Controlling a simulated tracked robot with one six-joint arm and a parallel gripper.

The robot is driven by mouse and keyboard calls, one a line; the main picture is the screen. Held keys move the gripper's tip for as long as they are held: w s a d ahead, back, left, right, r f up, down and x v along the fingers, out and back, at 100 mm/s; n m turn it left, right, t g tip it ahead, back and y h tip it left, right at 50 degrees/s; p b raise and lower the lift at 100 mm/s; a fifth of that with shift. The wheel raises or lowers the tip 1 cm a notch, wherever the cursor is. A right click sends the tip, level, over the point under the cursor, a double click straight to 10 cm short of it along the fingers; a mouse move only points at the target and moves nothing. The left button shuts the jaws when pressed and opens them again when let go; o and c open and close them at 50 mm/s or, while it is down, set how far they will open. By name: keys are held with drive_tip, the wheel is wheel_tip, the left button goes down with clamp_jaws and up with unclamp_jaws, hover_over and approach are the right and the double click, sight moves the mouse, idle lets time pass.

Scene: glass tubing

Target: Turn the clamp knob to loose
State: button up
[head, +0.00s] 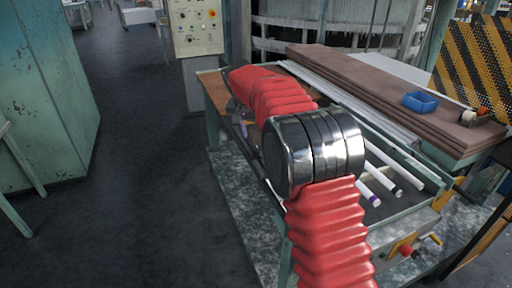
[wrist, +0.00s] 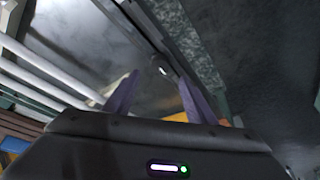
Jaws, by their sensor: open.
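My gripper (wrist: 152,84) shows in the wrist view with its two purple fingers apart and nothing between them. In the head view my gripper (head: 242,124) is at the left edge of the bench, small and partly hidden by my red-sleeved arm. Beyond the fingertips in the wrist view is a small pale fitting (wrist: 164,71) on a dark rail; I cannot tell if it is the clamp knob. A red knob (head: 405,250) sits on the bench's front panel at lower right, far from my gripper; I cannot tell if it is the clamp knob either.
The green-framed bench (head: 420,217) holds several white tubes (head: 382,157), also seen in the wrist view (wrist: 45,66). A control panel (head: 195,27) stands beyond.

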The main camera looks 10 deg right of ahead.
sight(258, 148)
drive_tip(key=x, duration=0.7)
drive_tip(key=shift+w+d+f, duration=0.15)
drive_tip(key=shift+w+f, duration=0.05)
drive_tip(key=shift+f, duration=0.15)
